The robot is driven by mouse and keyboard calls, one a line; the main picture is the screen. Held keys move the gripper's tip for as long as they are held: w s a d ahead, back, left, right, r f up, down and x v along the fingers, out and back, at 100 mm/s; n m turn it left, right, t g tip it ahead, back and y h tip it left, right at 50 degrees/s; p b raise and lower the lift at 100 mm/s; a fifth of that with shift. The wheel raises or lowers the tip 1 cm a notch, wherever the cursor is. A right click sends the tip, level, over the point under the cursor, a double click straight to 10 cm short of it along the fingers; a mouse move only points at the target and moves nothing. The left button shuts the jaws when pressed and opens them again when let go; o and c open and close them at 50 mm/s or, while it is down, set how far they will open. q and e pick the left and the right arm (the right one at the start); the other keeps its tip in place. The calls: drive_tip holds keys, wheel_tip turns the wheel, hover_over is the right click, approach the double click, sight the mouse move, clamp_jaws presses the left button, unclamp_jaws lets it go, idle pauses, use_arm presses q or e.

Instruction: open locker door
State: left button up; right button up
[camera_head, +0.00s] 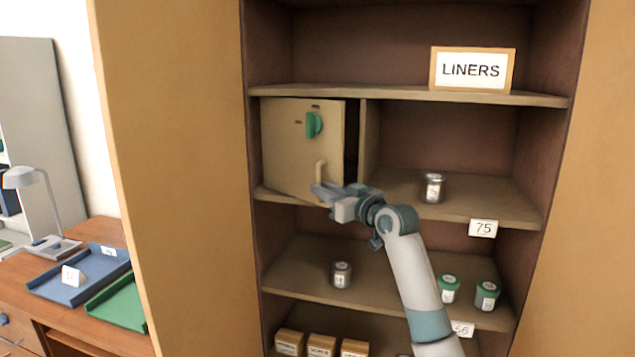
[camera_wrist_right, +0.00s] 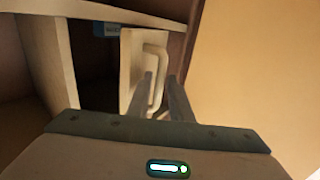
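The locker door (camera_head: 285,150) is a beige panel in the upper left of the cabinet. It stands ajar, with a dark gap along its right edge. A green knob (camera_head: 314,125) sits near its top and a pale bar handle (camera_head: 320,172) lower down. My right gripper (camera_head: 326,193) is at the handle. In the right wrist view, the door panel (camera_wrist_right: 130,65) is seen nearly edge-on. There the handle (camera_wrist_right: 159,80) lies between my two separated fingers (camera_wrist_right: 161,92), with a small gap visible. Whether they touch it is unclear. My left gripper is not in view.
A silver jar (camera_head: 433,188) stands on the shelf right of the locker. Another jar (camera_head: 341,275) and two green-lidded jars (camera_head: 449,287) are on the lower shelf. A LINERS sign (camera_head: 472,70) stands above. A tall cabinet door (camera_head: 180,180) stands open at left.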

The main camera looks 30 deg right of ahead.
drive_tip(key=shift+w+a+p, duration=0.15)
drive_tip(key=shift+w+p, duration=0.2)
drive_tip(key=shift+w, duration=1.15)
